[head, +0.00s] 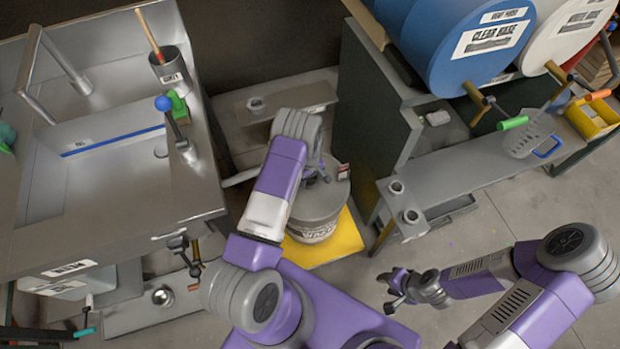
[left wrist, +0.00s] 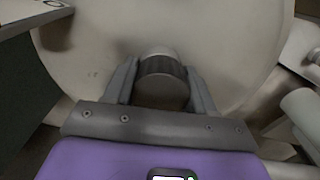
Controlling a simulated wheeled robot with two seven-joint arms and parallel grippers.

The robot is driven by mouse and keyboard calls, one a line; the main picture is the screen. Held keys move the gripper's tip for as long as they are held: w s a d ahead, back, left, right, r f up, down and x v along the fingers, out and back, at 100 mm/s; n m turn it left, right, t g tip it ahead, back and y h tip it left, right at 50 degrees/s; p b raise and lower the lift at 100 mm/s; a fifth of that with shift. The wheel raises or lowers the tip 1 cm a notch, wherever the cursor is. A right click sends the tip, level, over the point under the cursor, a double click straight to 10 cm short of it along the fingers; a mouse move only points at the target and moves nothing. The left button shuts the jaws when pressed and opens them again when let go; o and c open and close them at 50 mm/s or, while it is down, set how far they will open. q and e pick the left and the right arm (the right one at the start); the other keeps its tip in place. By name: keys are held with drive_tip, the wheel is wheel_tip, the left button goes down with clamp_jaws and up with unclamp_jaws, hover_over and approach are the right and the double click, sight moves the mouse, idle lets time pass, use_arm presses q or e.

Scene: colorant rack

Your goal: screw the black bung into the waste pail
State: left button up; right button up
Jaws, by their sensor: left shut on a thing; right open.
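The waste pail (head: 313,228) is a grey drum with lettering on its side, standing on the yellow mat (head: 345,238). Its broad pale lid fills much of the left wrist view (left wrist: 95,60). My left gripper (head: 318,172) is over the top of the pail. In the left wrist view its two fingers are shut on the black bung (left wrist: 162,68), a short round plug with a dark ribbed band. The bung is against the lid; how deep it sits is hidden. My right gripper (head: 394,290) is open and empty over the floor, right of the pail.
A steel sink bench (head: 120,195) stands left of the pail. A dark cabinet with a grey shelf (head: 470,175) stands to the right, under blue and white drums (head: 465,45). Open floor (head: 480,225) lies at the lower right.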

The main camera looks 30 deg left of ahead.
use_arm(q)
drive_tip(key=m, duration=1.3)
drive_tip(key=shift+m, duration=0.4)
drive_tip(key=o, duration=1)
